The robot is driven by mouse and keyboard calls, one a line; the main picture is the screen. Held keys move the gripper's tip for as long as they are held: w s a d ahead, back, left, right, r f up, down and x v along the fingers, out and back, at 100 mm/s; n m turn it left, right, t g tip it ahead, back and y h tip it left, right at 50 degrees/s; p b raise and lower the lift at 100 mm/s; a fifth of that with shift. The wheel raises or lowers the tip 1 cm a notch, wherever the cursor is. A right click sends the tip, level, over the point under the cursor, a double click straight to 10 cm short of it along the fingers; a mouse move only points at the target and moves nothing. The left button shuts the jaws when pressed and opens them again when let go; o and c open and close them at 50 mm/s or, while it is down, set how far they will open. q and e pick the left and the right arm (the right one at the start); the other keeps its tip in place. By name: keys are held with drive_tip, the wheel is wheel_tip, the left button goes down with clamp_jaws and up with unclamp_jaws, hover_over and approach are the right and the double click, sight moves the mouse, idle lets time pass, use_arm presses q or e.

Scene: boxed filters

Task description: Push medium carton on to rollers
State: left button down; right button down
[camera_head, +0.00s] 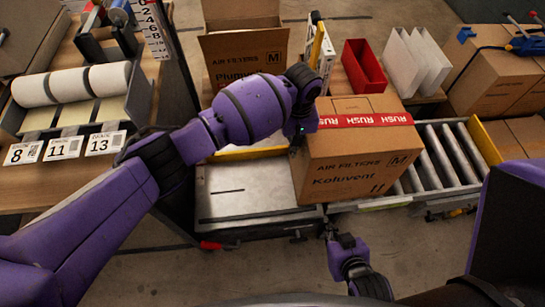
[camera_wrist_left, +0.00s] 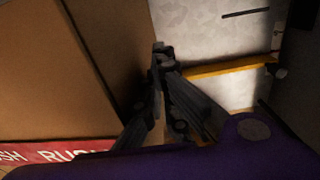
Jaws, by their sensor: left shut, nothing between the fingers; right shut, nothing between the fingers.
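The medium carton (camera_head: 355,170), brown with a red RUSH tape band and an M mark, stands closed and upright. It straddles the right end of the metal plate (camera_head: 240,190) and the left part of the rollers (camera_head: 445,155). My left arm reaches across the plate to the carton's left side; its gripper is mostly hidden in the head view. In the left wrist view the left gripper (camera_wrist_left: 163,58) is shut and empty, alongside the carton (camera_wrist_left: 50,75); contact is unclear. My right gripper (camera_head: 330,236) is shut and empty, low in front of the plate-roller junction.
An open carton (camera_head: 245,55) stands behind the plate. A red bin (camera_head: 364,66) and white filters (camera_head: 415,60) are behind the carton. A label bench (camera_head: 60,160) is at left. More cartons (camera_head: 490,80) stand at right. The rollers right of the carton are clear.

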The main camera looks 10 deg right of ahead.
use_arm(q)
drive_tip(key=shift+d, duration=0.9)
use_arm(e)
drive_tip(key=shift+s+a+f, duration=0.15)
drive_tip(key=shift+s+f, duration=0.05)
drive_tip(key=shift+f, duration=0.05)
use_arm(q)
drive_tip(key=shift+d, duration=0.1)
